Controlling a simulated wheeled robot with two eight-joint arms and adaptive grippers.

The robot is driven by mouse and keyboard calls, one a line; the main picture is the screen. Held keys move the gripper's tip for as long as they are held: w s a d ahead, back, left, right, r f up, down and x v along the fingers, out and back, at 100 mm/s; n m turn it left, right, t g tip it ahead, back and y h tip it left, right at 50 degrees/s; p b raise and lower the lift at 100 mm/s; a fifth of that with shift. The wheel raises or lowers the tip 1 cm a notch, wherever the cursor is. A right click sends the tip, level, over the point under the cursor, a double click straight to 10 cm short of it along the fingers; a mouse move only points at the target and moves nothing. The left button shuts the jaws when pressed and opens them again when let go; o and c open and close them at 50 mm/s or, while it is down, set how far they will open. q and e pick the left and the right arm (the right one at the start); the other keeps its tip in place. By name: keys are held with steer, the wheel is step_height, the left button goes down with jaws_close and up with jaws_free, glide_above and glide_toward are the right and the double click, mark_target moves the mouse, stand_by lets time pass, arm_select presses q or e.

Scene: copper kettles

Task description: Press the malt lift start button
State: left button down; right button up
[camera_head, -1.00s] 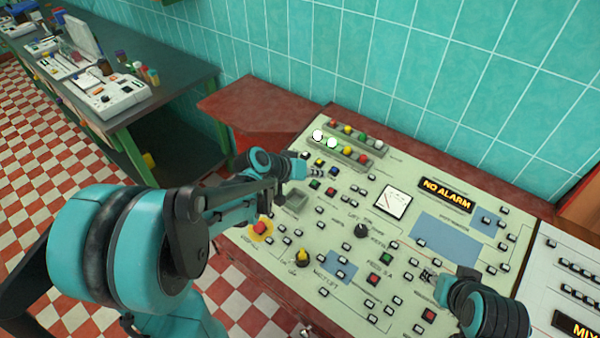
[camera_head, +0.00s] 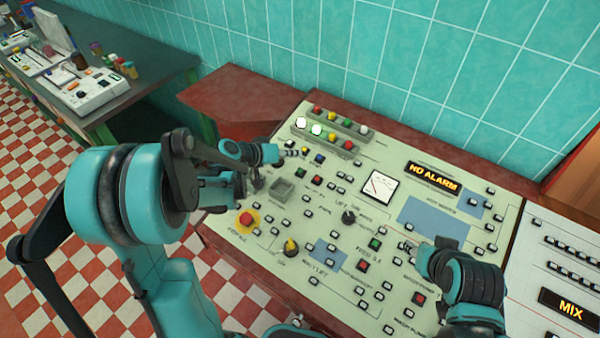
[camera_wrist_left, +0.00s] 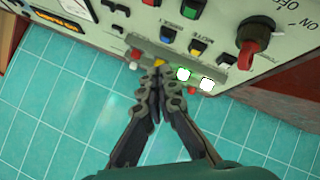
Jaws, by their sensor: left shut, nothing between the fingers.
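The pale green control panel (camera_head: 262,262) carries many small buttons, with "MALT LIFT" lettering (camera_head: 313,271) near its front edge; I cannot tell which button is its start button. My left gripper (camera_head: 292,152) is shut and empty at the panel's far left, beside a yellow button (camera_head: 306,152) and a blue button (camera_head: 318,159). In the left wrist view its closed fingertips (camera_wrist_left: 158,72) overlap the lamp strip near a yellow lamp (camera_wrist_left: 158,62); contact cannot be told. My right gripper (camera_head: 408,246) is over the panel's right middle, its fingers too small to read.
Two lamps (camera_head: 316,130) glow at the back left. An alarm display (camera_head: 433,177) reads "NO ALARM". A tiled wall (camera_head: 400,65) rises behind.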

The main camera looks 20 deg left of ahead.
mark_target(300, 172)
arm_select(q)
steer(key=f+b, duration=0.1)
steer(key=f, duration=0.1)
steer(key=w+f+b, duration=0.1)
steer(key=f+b, duration=0.1)
steer(key=f, duration=0.1)
steer(key=f+b, duration=0.2)
steer(key=shift+w+d+f, duration=0.2)
steer(key=shift+d, duration=0.1)
steer(key=shift+f+b, duration=0.1)
steer(key=shift+b, duration=0.25)
stand_by(0.7)
steer(key=shift+f+b, duration=0.3)
steer(key=shift+w+f+b, duration=0.15)
steer(key=shift+f+b, duration=0.2)
stand_by(0.6)
steer(key=shift+r, duration=0.1)
steer(key=shift+r+p, duration=0.55)
steer(key=shift+r, duration=0.15)
